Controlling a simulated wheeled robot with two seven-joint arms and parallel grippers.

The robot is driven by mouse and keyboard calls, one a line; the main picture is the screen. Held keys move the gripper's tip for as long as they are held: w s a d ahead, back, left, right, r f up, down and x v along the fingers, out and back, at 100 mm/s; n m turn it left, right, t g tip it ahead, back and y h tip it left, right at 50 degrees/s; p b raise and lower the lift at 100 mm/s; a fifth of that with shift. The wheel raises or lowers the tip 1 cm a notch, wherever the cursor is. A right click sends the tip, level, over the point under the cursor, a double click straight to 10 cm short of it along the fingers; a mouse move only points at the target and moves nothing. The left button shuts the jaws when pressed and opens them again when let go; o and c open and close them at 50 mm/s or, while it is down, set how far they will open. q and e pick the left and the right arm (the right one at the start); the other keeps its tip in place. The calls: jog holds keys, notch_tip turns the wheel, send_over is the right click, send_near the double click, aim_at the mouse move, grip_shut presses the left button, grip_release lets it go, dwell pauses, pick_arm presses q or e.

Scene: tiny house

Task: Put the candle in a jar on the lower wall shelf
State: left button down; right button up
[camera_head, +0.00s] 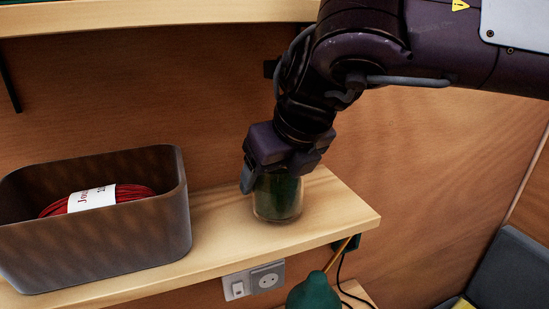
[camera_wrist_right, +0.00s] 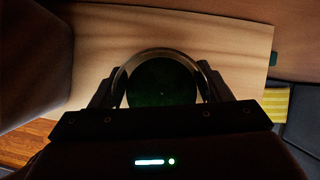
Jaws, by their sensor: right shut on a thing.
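The candle in a jar (camera_head: 278,199) is a dark green candle in clear glass. It is upright at the lower wall shelf (camera_head: 335,211), near the shelf's right end, and its base appears to touch the board. My right gripper (camera_head: 272,178) comes down from above and is shut on the jar. In the right wrist view the jar's round rim and dark green top (camera_wrist_right: 162,84) sit between the two fingers (camera_wrist_right: 160,98). The jar's upper part is partly hidden by the gripper in the head view. My left gripper is not in view.
A grey bin (camera_head: 110,238) holding a bundle of red cord (camera_head: 105,198) with a white label stands on the shelf to the left. An upper shelf (camera_head: 150,14) runs above. A socket and switch (camera_head: 254,281) and a dark green rounded object (camera_head: 314,292) are below the shelf.

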jog(key=shift+a, duration=0.1)
jog(key=shift+s, duration=0.15)
jog(key=shift+d+f, duration=0.1)
jog(key=shift+d, duration=0.15)
jog(key=o, duration=0.9)
jog(key=shift+f, duration=0.15)
jog(key=shift+c, duration=0.2)
jog(key=o, duration=0.4)
jog(key=shift+a, duration=0.15)
